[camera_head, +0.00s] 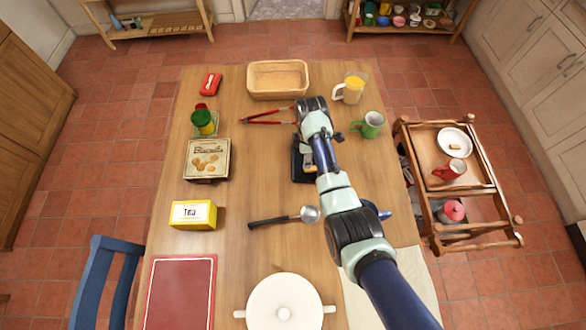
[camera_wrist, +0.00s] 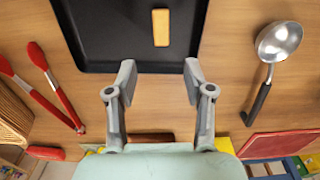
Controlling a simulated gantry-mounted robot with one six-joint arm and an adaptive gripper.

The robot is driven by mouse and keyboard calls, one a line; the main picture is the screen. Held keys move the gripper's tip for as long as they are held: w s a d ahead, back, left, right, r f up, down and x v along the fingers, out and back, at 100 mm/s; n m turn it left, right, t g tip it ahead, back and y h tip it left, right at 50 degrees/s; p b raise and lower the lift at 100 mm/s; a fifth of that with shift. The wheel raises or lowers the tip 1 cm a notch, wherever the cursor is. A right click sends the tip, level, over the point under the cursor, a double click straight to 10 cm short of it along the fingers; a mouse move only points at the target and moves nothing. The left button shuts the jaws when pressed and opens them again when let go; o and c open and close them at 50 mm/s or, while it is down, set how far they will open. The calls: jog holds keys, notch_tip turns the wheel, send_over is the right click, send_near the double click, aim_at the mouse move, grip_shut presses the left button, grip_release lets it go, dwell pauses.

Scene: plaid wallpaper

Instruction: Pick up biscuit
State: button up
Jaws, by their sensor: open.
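The biscuit (camera_wrist: 161,27) is a small golden-brown bar. It lies flat on a black tray (camera_wrist: 95,45) in the wrist view, near the top edge of the picture. My gripper (camera_wrist: 159,72) is open and empty, its two grey fingers apart at the tray's near edge. The biscuit lies beyond the fingertips in that view, roughly in line with the gap, and I see no contact. In the head view the tray (camera_head: 299,174) is partly hidden by my arm, and my fingers are hard to make out there.
Red tongs (camera_head: 268,118) and a ladle (camera_head: 285,217) flank the tray. A wicker basket (camera_head: 278,78), juice jug (camera_head: 350,88) and green mug (camera_head: 370,125) stand nearby. A biscuit tin (camera_head: 207,158) and tea box (camera_head: 194,214) are at left. A trolley plate (camera_head: 454,137) holds another biscuit-like piece.

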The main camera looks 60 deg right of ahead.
jog(key=shift+s+f, duration=0.1)
jog(key=shift+f, duration=0.75)
notch_tip(320, 180, down, 6)
jog(key=b, duration=0.2)
jog(key=shift+r+b, duration=0.2)
jog(key=shift+b, duration=0.15)
jog(key=c, duration=0.9)
